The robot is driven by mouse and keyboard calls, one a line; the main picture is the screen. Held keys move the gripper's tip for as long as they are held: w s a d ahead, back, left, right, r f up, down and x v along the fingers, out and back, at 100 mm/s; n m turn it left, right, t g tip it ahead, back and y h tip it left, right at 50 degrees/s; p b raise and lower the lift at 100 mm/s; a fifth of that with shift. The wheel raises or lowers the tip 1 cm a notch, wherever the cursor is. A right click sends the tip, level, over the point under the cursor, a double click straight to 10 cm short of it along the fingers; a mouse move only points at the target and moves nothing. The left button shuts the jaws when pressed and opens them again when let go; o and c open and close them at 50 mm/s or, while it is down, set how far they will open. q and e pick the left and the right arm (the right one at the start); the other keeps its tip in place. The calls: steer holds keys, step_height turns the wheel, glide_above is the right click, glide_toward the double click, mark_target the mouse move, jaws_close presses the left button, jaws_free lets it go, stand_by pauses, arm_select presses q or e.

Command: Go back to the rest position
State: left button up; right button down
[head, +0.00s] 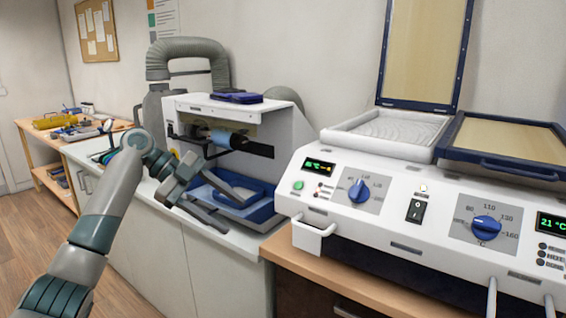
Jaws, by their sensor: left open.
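My left gripper (222,208) is open and empty. Its arm comes in from the lower left. In the view its fingers lie in front of a blue tray (262,212) at the foot of a white grinding machine (290,125). I cannot tell whether the fingers touch the tray. My right gripper is not in view.
A white forming press (400,225) with blue dials stands on a wooden-topped bench at the right, its left framed lid (424,50) raised and its right lid (505,140) lowered. A wooden side table (35,140) with tools stands at the back left. Floor (35,240) is clear at the left.

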arm_select(q)
steer(key=s+d+f+n+t+y, duration=0.1)
steer(key=s+f+n, duration=0.35)
steer(key=f, duration=0.75)
steer(key=s+f+n+y, duration=0.25)
steer(key=s+f, duration=0.35)
steer(key=f, duration=0.6)
steer(key=s+d+f+n+t+y, duration=0.1)
steer(key=s+f+n, duration=0.35)
steer(key=f, duration=0.85)
steer(key=s+a+f+n+t+y, duration=0.1)
steer(key=s+a+f+n, duration=0.2)
steer(key=s, duration=0.5)
steer(key=s+a+f+n+y, duration=0.1)
steer(key=s+f+n, duration=0.3)
steer(key=s, duration=0.5)
steer(key=s+a+n+t+y, duration=0.1)
steer(key=s+a+n+y, duration=0.5)
steer(key=s, duration=0.8)
step_height(320, 180, down, 32)
steer(key=w+d+m+t+h+p, duration=0.1)
steer(key=w+d+t+h+p, duration=0.1)
steer(key=h, duration=0.1)
steer(key=shift+m, duration=0.35)
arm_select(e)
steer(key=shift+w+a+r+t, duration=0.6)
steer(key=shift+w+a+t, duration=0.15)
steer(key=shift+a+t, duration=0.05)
